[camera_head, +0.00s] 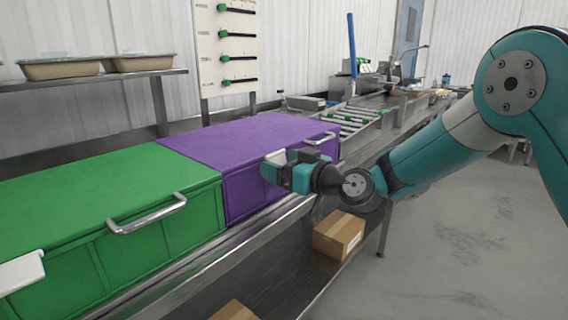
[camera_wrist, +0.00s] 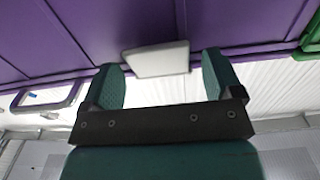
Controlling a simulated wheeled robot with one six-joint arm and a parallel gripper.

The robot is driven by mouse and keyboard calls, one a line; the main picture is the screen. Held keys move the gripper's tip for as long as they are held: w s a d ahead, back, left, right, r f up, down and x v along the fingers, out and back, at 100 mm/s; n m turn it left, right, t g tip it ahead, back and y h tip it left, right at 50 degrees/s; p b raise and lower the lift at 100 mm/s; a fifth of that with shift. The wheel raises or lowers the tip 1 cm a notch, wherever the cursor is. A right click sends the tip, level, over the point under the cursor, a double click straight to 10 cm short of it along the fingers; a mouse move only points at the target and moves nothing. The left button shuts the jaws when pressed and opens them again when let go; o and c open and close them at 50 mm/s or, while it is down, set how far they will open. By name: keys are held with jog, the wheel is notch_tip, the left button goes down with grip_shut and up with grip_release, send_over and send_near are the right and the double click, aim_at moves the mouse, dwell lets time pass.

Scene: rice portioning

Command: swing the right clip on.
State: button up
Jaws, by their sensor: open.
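The right clip is a white flat plate on the purple box's front. It shows in the head view (camera_head: 275,157), partly hidden by my gripper, and in the wrist view (camera_wrist: 158,60). My gripper (camera_head: 286,168) is at the purple box's (camera_head: 235,143) front. In the wrist view, my open gripper (camera_wrist: 162,72) has one finger on each side of the clip, with a gap at each side. I cannot tell how far the clip is swung. Another white clip (camera_head: 20,272) is on the green box (camera_head: 90,195) at the lower left.
Metal handles stick out from the green box (camera_head: 147,215) and the purple box (camera_head: 320,138). A metal rail (camera_head: 215,252) runs below the boxes. A cardboard box (camera_head: 338,235) sits on a lower shelf. Trays (camera_head: 62,66) stand on a back shelf. The floor at right is clear.

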jog(key=c, duration=0.9)
jog(key=y+b, duration=0.1)
jog(key=b, duration=0.4)
jog(key=shift+f+t+b, duration=0.15)
jog(key=shift+t+b, duration=0.25)
jog(key=o, duration=0.9)
jog(key=b+v, duration=0.6)
jog(key=v, duration=1.1)
jog(key=shift+d, duration=0.15)
jog(key=shift+f, duration=0.1)
